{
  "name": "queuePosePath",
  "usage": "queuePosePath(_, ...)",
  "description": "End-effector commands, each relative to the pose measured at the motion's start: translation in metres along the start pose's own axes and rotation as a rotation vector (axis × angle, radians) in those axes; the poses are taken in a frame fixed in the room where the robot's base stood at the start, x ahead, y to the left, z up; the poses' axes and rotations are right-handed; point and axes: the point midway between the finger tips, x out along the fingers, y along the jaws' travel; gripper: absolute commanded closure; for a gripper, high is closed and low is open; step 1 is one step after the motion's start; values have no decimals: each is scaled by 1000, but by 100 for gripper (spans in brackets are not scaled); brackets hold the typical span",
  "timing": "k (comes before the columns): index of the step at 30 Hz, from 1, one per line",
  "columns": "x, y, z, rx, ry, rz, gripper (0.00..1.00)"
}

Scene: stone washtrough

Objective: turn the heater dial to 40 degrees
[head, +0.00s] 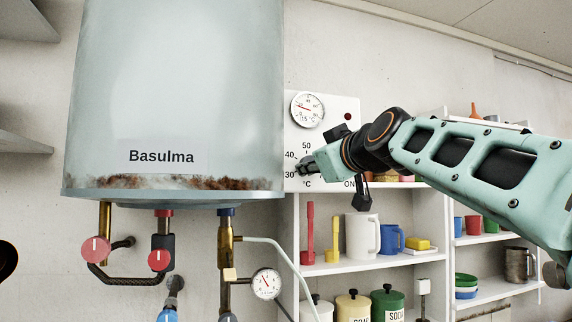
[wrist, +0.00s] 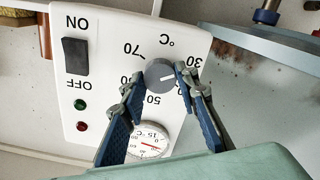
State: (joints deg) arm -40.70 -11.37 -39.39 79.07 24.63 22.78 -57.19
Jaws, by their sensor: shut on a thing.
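The heater dial (wrist: 157,70) is a round grey knob with a white pointer line on the white control panel (wrist: 100,20). My gripper (wrist: 160,78) is shut on the dial, with one blue-and-grey finger on each side. In the head view my gripper (head: 303,165) reaches the panel (head: 325,103) from the right and hides most of the dial. The 30, 40 and 50 marks show there.
A round thermometer (head: 307,109) with a red needle sits above the dial. The ON/OFF switch (wrist: 75,57) and green and red lamps are beside it. The Basulma boiler (head: 175,100) stands left, with pipes below. Shelves (head: 375,262) with jugs and tins are below right.

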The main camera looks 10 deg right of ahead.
Motion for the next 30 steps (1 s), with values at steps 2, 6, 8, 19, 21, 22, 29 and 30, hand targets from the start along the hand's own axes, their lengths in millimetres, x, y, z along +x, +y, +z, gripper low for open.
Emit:
queuePosePath(2,0,0,0,0,0,0,96)
queuePosePath(6,0,0,0,6,0,1,96)
queuePosePath(8,0,0,0,14,0,1,96)
queuePosePath(19,0,0,1,209,-2,1,96)
queuePosePath(21,0,1,1,270,-2,2,96)
queuePosePath(22,0,1,1,298,-1,2,96)
queuePosePath(29,0,0,2,518,-3,1,96)
queuePosePath(30,0,0,2,555,-3,1,96)
